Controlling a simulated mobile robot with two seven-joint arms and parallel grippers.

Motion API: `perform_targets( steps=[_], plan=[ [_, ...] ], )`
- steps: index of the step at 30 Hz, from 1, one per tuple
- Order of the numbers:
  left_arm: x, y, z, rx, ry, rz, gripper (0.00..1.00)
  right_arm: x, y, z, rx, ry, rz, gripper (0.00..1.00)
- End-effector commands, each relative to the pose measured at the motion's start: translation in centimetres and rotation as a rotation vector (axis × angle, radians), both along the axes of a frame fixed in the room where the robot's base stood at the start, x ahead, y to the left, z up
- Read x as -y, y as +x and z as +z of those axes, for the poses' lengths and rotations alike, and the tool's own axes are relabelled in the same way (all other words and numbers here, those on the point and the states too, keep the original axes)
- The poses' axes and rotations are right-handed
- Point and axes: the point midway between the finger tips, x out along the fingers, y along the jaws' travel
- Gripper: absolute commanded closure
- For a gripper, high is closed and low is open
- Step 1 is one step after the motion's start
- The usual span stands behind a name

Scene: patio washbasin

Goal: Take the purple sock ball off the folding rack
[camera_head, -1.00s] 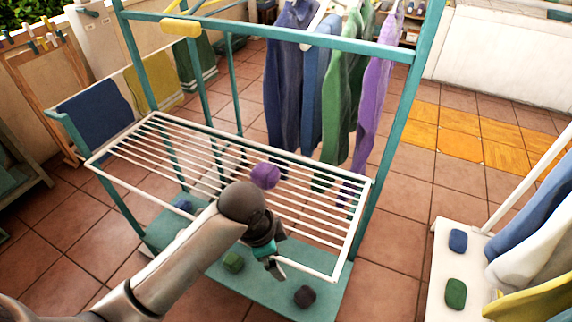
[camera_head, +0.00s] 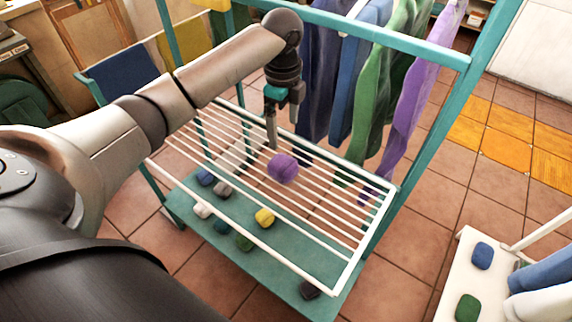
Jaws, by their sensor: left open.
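The purple sock ball (camera_head: 283,168) rests on the white bars of the folding rack (camera_head: 345,238), near its middle. My left arm comes in from the left and reaches over the rack. My left gripper (camera_head: 271,146) points down, just left of and behind the ball, with its fingertips close to the bars. It is open and holds nothing. The fingers overlap edge-on from here, so the gap between them hardly shows. I cannot tell whether a finger touches the ball. My right gripper is not in view.
A teal frame (camera_head: 420,150) surrounds the rack, with blue, green and purple clothes (camera_head: 408,100) hanging behind it. Several sock balls, including a yellow one (camera_head: 265,217), lie on the teal shelf (camera_head: 285,262) below. A white stand (camera_head: 452,285) with blue and green sock balls is at right.

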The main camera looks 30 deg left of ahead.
Motion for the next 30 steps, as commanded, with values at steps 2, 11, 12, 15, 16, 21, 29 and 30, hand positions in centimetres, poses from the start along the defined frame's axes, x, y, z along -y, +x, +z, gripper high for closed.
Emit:
perform_targets(
  steps=[2, 11, 12, 15, 16, 21, 29, 30],
  plan=[
    [0.1, -0.1, -2.1, -0.005, 0.001, 0.0, 0.0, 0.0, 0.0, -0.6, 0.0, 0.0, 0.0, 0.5],
    [0.0, 0.0, -7.8, -0.003, 0.0, 0.0, 0.0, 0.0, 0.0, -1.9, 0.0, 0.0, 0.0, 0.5],
    [0.1, 0.0, -8.1, -0.002, 0.0, 0.0, 0.0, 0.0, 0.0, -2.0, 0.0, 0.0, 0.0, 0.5],
    [0.0, 0.1, -8.6, -0.001, 0.001, 0.0, 0.0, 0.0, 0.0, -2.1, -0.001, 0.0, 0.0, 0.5],
    [0.0, 0.1, -8.7, -0.001, 0.001, 0.0, 0.0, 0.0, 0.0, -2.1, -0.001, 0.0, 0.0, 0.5],
    [-0.1, 0.1, -10.0, -0.001, 0.0, 0.001, 0.0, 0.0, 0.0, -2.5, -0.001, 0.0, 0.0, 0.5],
    [-0.4, 0.1, -13.7, 0.0, 0.001, 0.001, 0.0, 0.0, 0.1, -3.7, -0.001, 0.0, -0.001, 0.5],
    [-0.4, 0.1, -13.9, 0.0, 0.001, 0.001, 0.0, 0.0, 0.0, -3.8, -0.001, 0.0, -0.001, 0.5]
  ],
)
